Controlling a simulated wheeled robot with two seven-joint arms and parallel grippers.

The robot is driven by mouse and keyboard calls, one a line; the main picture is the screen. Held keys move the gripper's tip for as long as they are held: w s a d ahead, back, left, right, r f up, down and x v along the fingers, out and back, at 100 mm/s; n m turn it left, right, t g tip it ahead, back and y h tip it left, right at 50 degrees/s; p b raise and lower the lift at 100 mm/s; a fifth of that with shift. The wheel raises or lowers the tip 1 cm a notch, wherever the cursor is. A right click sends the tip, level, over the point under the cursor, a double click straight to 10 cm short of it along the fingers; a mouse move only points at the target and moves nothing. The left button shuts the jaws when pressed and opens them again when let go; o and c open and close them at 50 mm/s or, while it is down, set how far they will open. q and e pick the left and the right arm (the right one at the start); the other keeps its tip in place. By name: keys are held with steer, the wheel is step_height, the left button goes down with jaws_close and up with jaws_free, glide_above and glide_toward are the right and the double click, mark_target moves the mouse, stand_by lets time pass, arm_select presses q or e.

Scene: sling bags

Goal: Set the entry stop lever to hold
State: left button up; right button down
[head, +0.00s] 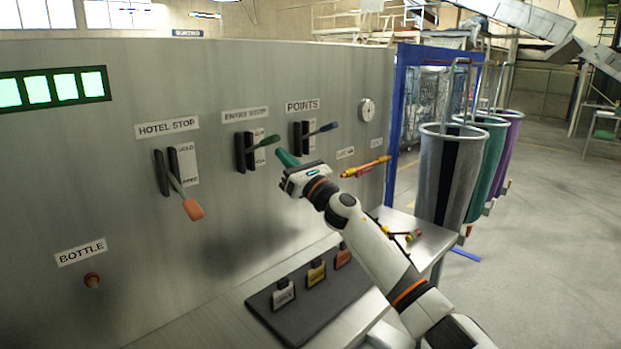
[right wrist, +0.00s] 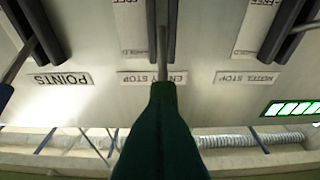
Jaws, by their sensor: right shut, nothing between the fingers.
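The entry stop lever (head: 265,142) has a green handle and stands in a dark slot under the ENTRY STOP label on the metal panel. It sticks out from the panel and slants slightly upward in the head view. My right gripper (head: 283,155), with teal fingers, is shut and empty just right of and below the handle's tip; I cannot tell if they touch. In the right wrist view the picture is upside down. The lever's grey rod (right wrist: 162,42) lines up with a dark green shape that hides the handle end or is part of it. My left gripper is out of view.
The hotel stop lever (head: 192,207), orange-tipped and pointing down, is to the left. The blue-handled points lever (head: 323,128) is close on the right. A ledge below carries a dark mat (head: 290,320) with several tagged blocks. Tall bins (head: 450,180) stand farther right.

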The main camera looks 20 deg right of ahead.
steer(key=s+d, duration=0.4)
steer(key=s, duration=0.6)
steer(key=shift+s+f+b, duration=0.15)
steer(key=shift+s+b, duration=0.15)
steer(key=shift+b, duration=0.1)
steer(key=shift+w, duration=0.1)
steer(key=shift+a+f, duration=0.1)
